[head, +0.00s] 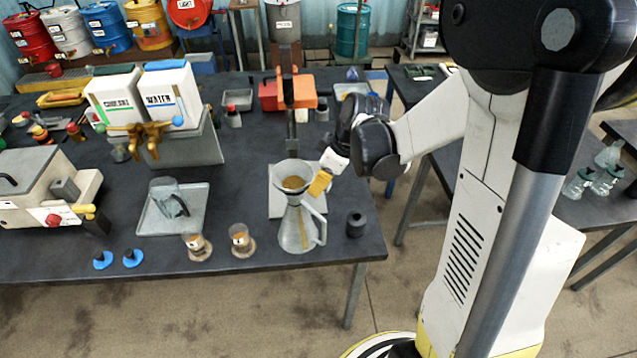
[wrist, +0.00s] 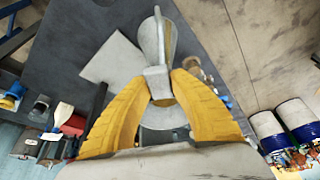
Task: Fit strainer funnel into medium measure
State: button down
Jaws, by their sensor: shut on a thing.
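The strainer funnel (head: 286,170) is a grey cone with a tan mesh inside. It is upright over the mouth of a grey conical measure (head: 291,232) with a side handle, which stands near the table's front edge. Whether the funnel is seated or just above the mouth I cannot tell. My gripper (head: 320,183) is at the funnel's right side, its yellow fingers shut on the funnel's side. In the wrist view my gripper (wrist: 160,90) has a grey block between its fingers, and the measure's handle side (wrist: 153,40) shows beyond. The funnel's lower end is hidden.
A stand with an upright post (head: 290,130) rises behind the measure. A small black cylinder (head: 356,225) stands to its right, and two small jars (head: 242,240) to its left. A tray (head: 150,222) holds a grey jug (head: 168,197). Tapped containers (head: 172,95) stand further back.

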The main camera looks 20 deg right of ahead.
jog(key=shift+f+b, duration=0.55)
jog(key=shift+f, duration=0.15)
jog(key=c, duration=1.2)
grip_release()
jog(key=v, duration=1.2)
jog(key=shift+a+r, duration=0.1)
